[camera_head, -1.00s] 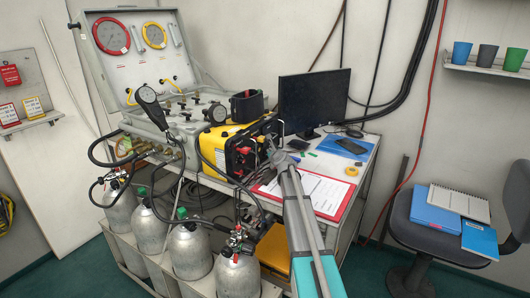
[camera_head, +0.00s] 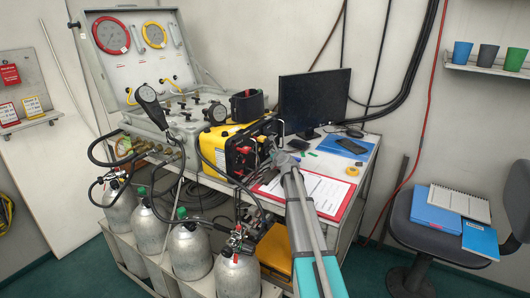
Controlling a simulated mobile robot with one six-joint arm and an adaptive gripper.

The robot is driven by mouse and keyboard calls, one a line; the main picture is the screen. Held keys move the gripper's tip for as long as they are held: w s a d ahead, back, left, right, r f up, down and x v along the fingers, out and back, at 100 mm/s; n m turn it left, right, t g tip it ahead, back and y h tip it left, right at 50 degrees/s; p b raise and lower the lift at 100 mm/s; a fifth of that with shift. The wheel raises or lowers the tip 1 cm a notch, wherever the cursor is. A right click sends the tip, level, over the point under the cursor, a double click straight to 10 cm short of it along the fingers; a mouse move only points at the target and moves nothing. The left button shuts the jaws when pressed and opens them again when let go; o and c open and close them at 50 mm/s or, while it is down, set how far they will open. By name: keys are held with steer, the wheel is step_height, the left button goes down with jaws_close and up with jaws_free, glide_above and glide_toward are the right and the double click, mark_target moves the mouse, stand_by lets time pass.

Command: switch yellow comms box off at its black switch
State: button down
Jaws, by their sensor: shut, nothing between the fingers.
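The yellow comms box (camera_head: 224,136) sits on the table in the middle of the view, beside the open grey air panel case. Its dark front face (camera_head: 242,155) carries red parts and faces right and toward me. The black switch is too small to make out here and may be hidden by my arm. My gripper (camera_head: 270,149) is at the far end of my arm, close to the right side of the box's front. It looks small and shut, with nothing in it. I cannot tell whether it touches the box.
A monitor (camera_head: 314,100) stands behind my gripper. A red clipboard (camera_head: 335,211) with papers lies under my arm. A blue folder (camera_head: 344,147) lies at the right. Hoses and grey cylinders (camera_head: 190,252) crowd the lower left. A chair (camera_head: 408,215) stands at right.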

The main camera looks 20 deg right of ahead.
steer(key=shift+s+d+f+b, duration=0.15)
steer(key=shift+s+d, duration=0.6)
steer(key=shift+s, duration=0.2)
steer(key=shift+s+d+f+b, duration=0.15)
steer(key=shift+s+d, duration=0.6)
steer(key=shift+s, duration=0.2)
steer(key=shift+r, duration=0.15)
